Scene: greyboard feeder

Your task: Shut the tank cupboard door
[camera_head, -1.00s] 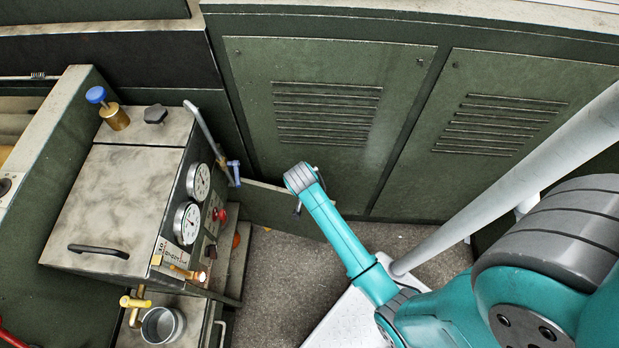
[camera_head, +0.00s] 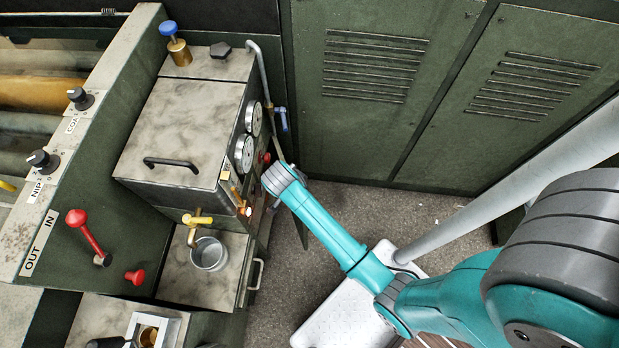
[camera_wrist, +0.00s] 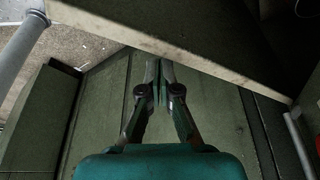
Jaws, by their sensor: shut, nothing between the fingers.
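The tank cupboard door (camera_head: 299,226) is a dark green panel standing ajar at the right side of the tank unit (camera_head: 180,130), below its gauges. My wrist covers part of it in the head view. My gripper (camera_wrist: 161,66) is shut and empty in the wrist view, its fingertips close to a dark green panelled surface. I cannot tell whether they touch it, or which part of that surface is the door. In the head view my fingers are hidden by my wrist.
Two round gauges (camera_head: 244,154) and a blue-handled pipe (camera_head: 282,118) are close to my wrist. A metal cup (camera_head: 209,254) stands on the lower shelf. Green louvred cabinets (camera_head: 375,90) line the back. Grey floor (camera_head: 345,208) lies open between them and the unit.

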